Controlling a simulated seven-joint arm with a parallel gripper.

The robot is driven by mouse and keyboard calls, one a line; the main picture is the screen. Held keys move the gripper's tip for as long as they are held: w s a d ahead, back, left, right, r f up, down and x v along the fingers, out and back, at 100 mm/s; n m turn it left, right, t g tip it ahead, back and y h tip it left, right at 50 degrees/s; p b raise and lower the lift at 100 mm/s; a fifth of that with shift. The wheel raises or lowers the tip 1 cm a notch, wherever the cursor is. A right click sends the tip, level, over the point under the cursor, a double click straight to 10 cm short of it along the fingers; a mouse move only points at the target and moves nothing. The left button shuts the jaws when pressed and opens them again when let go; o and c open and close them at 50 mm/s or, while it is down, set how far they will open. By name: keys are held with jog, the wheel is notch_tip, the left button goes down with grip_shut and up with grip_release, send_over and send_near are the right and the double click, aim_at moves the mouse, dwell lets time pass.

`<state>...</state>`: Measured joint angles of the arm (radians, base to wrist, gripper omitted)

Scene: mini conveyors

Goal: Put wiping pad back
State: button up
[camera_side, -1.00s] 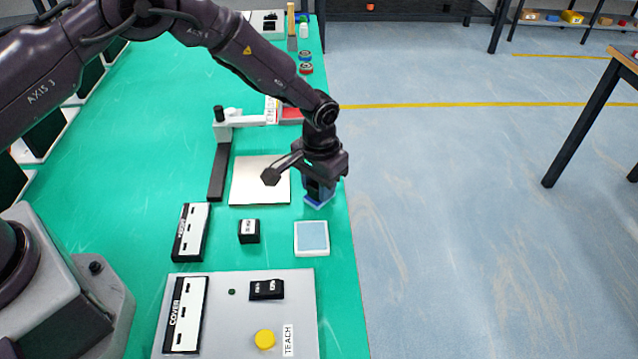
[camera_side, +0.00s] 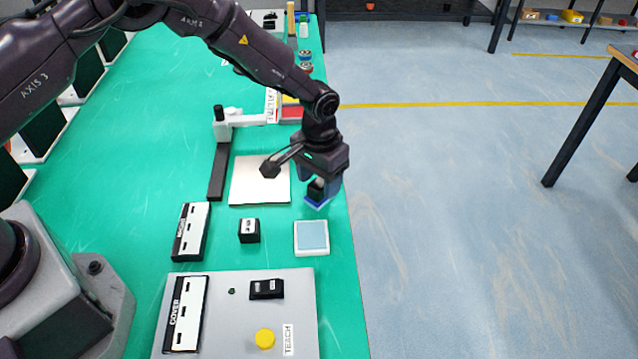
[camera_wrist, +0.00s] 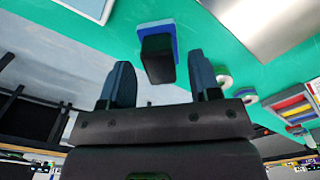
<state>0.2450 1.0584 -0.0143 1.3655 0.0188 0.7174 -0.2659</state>
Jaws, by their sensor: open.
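The wiping pad (camera_side: 316,194), a black block handle on a blue base, stands on the green table near its right edge, just right of the silver plate. My gripper (camera_side: 326,180) is open above it, pointing down. In the wrist view the pad (camera_wrist: 157,57) shows beyond the fingertips, in line with the gap between my two fingers (camera_wrist: 160,72). The fingers appear clear of the handle. A square white-rimmed holder with a light blue inside (camera_side: 311,237) lies nearer the camera, apart from the pad. Its corner shows at the top left of the wrist view (camera_wrist: 92,9).
The silver plate (camera_side: 260,181) lies left of the pad. A small black block (camera_side: 249,231) sits left of the holder. A grey panel with a yellow button (camera_side: 265,338) is in front. A white arm-like fixture (camera_side: 238,120) stands behind. The table's right edge is close.

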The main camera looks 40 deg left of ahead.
notch_tip(320, 180, up, 11)
notch_tip(320, 180, up, 8)
jog(key=t, duration=0.1)
send_over(318, 183)
jog(key=s+a, duration=0.2)
jog(key=a, duration=0.1)
jog(key=s+a+r+t, duration=0.2)
jog(key=s+a+r, duration=0.2)
jog(key=s+r, duration=0.5)
jog(key=s+a+r+t, duration=0.1)
jog(key=s+a, duration=0.1)
jog(key=s, duration=0.6)
jog(key=s+a+r+t, duration=0.1)
jog(key=s+a+r, duration=0.1)
jog(key=s, duration=0.7)
jog(key=shift+a+r+t, duration=0.3)
jog(key=shift+a, duration=0.35)
